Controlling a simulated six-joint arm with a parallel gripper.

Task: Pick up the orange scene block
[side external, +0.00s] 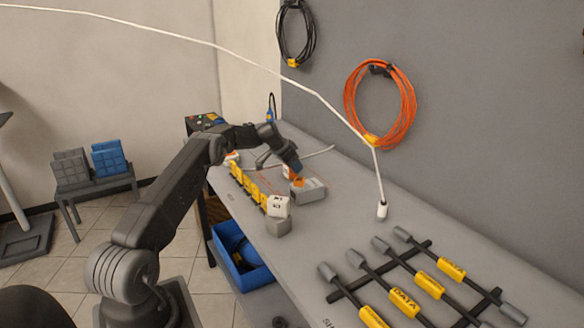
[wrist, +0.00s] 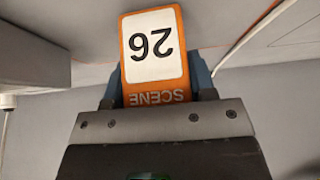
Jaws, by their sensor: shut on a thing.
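The orange scene block (wrist: 124,75) fills the upper middle of the wrist view. It has a white label with "26" and the word "SCENE", both upside down. My gripper (wrist: 158,90) is shut on it, with a blue-grey finger on either side. In the side external view, a small part of the orange block (side external: 299,181) shows at my gripper (side external: 297,172), close to a grey block (side external: 309,190) on the bench. I cannot tell whether the orange block touches the grey one or the bench.
A yellow-marked strip (side external: 248,184) and a white block (side external: 278,206) lie left of the grey block. A white cable hangs to a white plug (side external: 382,210) at the right. Dark rods with yellow labels (side external: 404,303) cover the near bench. A blue bin (side external: 236,250) sits below.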

